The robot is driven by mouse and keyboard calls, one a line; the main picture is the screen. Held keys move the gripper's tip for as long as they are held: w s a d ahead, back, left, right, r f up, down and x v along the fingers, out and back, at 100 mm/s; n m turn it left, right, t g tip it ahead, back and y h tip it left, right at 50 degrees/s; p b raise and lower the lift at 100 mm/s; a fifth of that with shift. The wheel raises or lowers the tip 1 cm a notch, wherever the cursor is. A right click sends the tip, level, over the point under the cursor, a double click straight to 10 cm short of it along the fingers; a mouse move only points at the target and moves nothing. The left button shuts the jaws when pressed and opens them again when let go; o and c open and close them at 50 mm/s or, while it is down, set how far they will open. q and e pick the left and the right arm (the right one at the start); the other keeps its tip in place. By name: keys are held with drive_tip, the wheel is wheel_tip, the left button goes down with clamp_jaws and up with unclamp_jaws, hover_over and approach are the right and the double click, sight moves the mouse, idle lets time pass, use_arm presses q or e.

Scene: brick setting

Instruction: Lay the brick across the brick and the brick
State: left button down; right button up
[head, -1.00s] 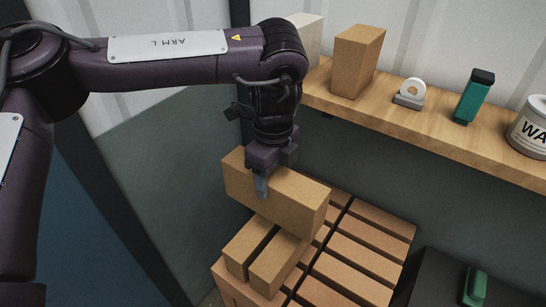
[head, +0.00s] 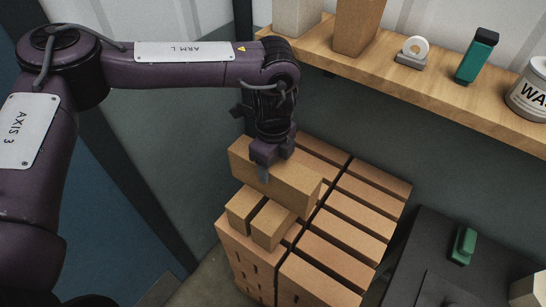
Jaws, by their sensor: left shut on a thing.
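My left gripper (head: 266,167) points down and is shut on a long tan brick (head: 292,190), gripped near its middle. The held brick lies crosswise over the far parts of two shorter-looking bricks, a left brick (head: 243,208) and a right brick (head: 271,226). These two lie side by side with a narrow gap, on top of a brick stack (head: 236,248). The held brick hides their far ends. I cannot tell whether it touches them or hangs just above. My right gripper is not in view.
The stack's top has more bricks in rows (head: 345,235) to the right. A wooden shelf (head: 440,90) behind holds an upright brick (head: 357,25), a tape dispenser (head: 412,52), a green bottle (head: 477,55) and a can (head: 530,90). A dark case (head: 420,285) with a green item (head: 463,246) stands right.

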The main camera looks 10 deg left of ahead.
use_arm(q)
drive_tip(key=c, duration=0.8)
unclamp_jaws()
drive_tip(key=shift+s+f, duration=0.15)
drive_tip(key=shift+f, duration=0.15)
drive_tip(key=shift+c, duration=0.2)
drive_tip(key=o, duration=0.4)
drive_tip(key=shift+w, duration=0.2)
drive_tip(key=shift+r, duration=0.3)
wheel_tip(320, 180, up, 12)
drive_tip(key=b, duration=0.1)
drive_tip(key=shift+f, duration=0.25)
drive_tip(key=shift+s, duration=0.1)
